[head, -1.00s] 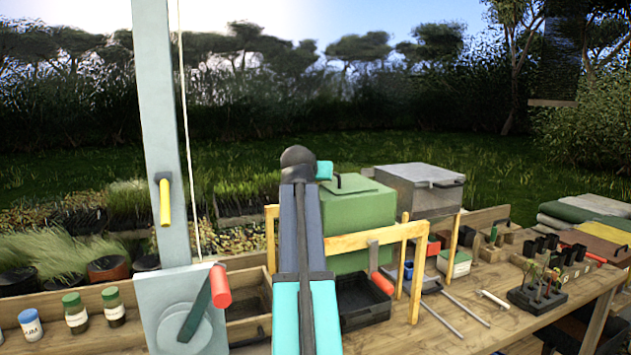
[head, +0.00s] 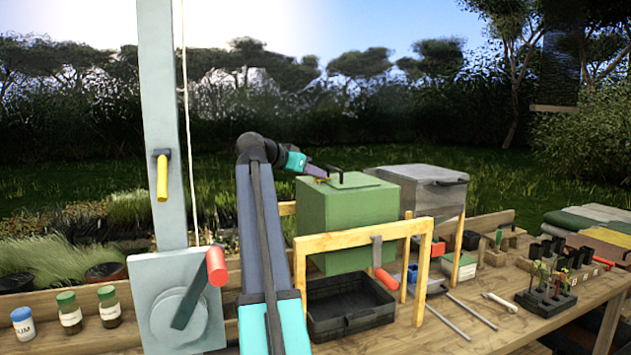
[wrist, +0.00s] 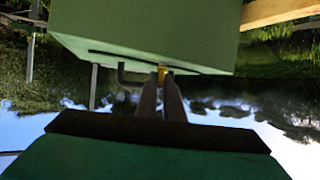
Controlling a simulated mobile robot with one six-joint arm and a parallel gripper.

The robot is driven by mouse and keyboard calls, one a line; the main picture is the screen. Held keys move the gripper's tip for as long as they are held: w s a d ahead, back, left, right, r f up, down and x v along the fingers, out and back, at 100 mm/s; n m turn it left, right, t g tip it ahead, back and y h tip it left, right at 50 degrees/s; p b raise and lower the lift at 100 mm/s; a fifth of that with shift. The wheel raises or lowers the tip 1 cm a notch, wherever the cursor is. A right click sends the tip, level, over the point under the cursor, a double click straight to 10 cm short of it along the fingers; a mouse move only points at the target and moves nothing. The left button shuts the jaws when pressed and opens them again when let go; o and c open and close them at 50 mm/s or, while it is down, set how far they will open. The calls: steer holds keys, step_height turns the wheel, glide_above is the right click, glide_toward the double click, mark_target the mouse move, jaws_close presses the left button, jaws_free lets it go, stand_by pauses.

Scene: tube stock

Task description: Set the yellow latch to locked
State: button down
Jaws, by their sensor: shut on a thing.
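A small yellow piece, apparently the yellow latch (head: 322,181), sits on the top of the green box (head: 340,222), near the left end of its lid. My gripper (head: 320,177) reaches it from the left. In the wrist view, which is upside down, my gripper's fingers (wrist: 162,82) are close together on the yellow latch (wrist: 164,70) at the lid's edge. Most of the latch is hidden by the fingers, so I cannot tell its setting. The box's dark lid handle (head: 345,178) is just beside the fingers.
A yellow-handled lever (head: 162,178) is on the grey post at left, above a red-handled crank (head: 217,266). A wooden frame (head: 360,238) with a red-handled tool (head: 383,272) stands before the green box. A grey box (head: 415,190) is behind it.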

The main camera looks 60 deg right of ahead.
steer(key=m+g+b, duration=0.1)
steer(key=m+g+y, duration=0.1)
steer(key=m+g, duration=0.1)
steer(key=shift+w+d+b, duration=0.15)
steer(key=shift+w+b, duration=0.25)
steer(key=shift+m+g+y+b, duration=0.3)
steer(key=shift+m+g+y, duration=0.3)
steer(key=shift+m+g, duration=0.3)
steer(key=shift+g, duration=0.3)
steer(key=shift+s+f, duration=0.1)
steer(key=c, duration=1.9)
jaws_free()
steer(key=shift+o, duration=0.2)
steer(key=shift+a, duration=0.2)
